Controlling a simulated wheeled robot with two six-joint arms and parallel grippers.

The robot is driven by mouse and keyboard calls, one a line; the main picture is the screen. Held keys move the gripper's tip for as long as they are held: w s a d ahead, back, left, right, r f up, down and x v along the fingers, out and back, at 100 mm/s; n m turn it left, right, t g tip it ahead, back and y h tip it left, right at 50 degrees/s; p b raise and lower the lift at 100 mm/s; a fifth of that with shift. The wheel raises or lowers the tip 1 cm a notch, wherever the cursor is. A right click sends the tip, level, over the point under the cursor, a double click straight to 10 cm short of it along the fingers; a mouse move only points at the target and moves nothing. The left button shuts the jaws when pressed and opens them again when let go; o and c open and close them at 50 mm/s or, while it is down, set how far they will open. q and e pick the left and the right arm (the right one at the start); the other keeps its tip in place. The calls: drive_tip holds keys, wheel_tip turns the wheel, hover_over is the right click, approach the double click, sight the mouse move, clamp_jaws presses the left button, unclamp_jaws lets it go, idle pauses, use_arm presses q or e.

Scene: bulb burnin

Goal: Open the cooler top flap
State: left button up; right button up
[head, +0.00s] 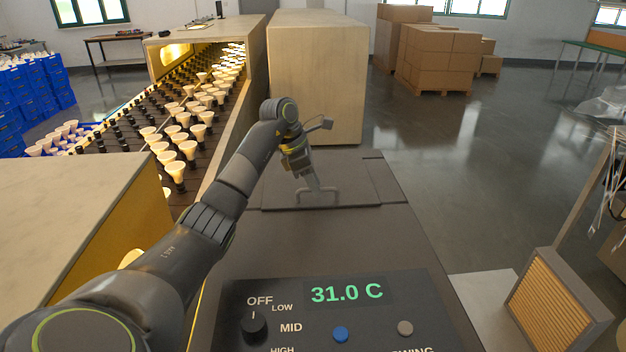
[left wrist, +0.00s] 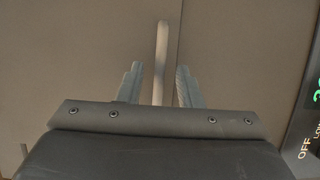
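The cooler top flap (head: 358,180) is a dark grey panel lying flat and closed on top of the dark cooler body (head: 385,235). A pale bar handle (head: 328,203) stands at its near edge. My left gripper (head: 315,187) points down at this handle. In the left wrist view the handle (left wrist: 162,45) runs between the two separated fingers of my left gripper (left wrist: 159,68), with a visible gap on each side. The fingers are open and not closed on it. My right gripper is not in view.
In front is a control panel with a green display (head: 347,292) reading 31.0 C, a black knob (head: 254,326) and a blue button (head: 340,334). A conveyor (head: 120,165) with several bulbs runs at left. A wooden box (head: 318,75) stands behind the flap.

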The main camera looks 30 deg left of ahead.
use_arm(q)
clamp_jaws()
drive_tip(key=shift+a+r, duration=0.1)
drive_tip(key=shift+r, duration=0.05)
drive_tip(key=w+a+r+p, duration=0.2)
drive_tip(key=r+p, duration=0.3)
drive_tip(key=r, duration=0.1)
drive_tip(key=w+a+r+p, duration=0.2)
drive_tip(key=w+r+p, duration=0.1)
drive_tip(key=r+p, duration=0.2)
drive_tip(key=shift+w+a+r, duration=0.15)
drive_tip(key=shift+r, duration=0.8)
drive_tip(key=shift+p, duration=0.3)
idle(0.4)
